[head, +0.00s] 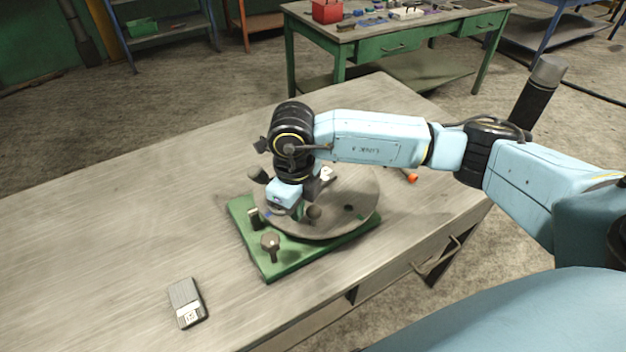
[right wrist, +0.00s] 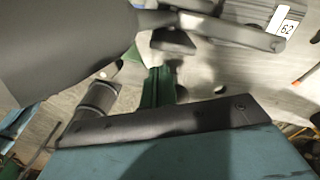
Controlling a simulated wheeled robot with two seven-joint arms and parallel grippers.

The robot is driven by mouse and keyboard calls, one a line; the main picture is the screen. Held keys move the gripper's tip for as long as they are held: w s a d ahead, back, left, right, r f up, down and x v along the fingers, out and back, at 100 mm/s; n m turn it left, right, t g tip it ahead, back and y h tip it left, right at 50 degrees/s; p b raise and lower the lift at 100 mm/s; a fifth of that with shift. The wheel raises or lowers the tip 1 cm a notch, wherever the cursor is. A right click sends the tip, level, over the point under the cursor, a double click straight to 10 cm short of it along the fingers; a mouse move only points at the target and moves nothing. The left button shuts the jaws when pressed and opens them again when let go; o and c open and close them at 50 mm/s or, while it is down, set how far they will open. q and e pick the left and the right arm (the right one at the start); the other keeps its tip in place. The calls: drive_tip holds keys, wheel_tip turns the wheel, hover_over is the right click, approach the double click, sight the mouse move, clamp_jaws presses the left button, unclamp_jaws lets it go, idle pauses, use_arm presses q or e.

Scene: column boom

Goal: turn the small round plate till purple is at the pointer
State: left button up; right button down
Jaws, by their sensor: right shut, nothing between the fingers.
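The round grey plate (head: 355,198) lies on a green base (head: 285,263) on the workbench. My right gripper (head: 298,208) is shut and empty, low over the plate's near-left part, and hides some of it. A dark round knob (head: 314,212) stands right beside the fingers; I cannot tell whether they touch it. A small blue mark (head: 268,213) shows at the plate's left rim. No purple mark can be made out. A small upright post (head: 253,218) at the base's left edge may be the pointer. My left gripper is out of view.
A knob on a stem (head: 270,244) stands on the base's near corner. A grey box with a white label (head: 186,302) lies front left on the bench. The left of the bench is clear.

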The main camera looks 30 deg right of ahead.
sight(321, 212)
drive_tip(key=shift+s+d, duration=0.45)
drive_tip(key=shift+s, duration=0.05)
drive_tip(key=shift+s+d, duration=0.5)
drive_tip(key=shift+d, duration=0.3)
drive_tip(key=shift+s+d, duration=0.45)
drive_tip(key=shift+d, duration=0.25)
drive_tip(key=shift+s+d, duration=0.3)
drive_tip(key=shift+d, duration=0.5)
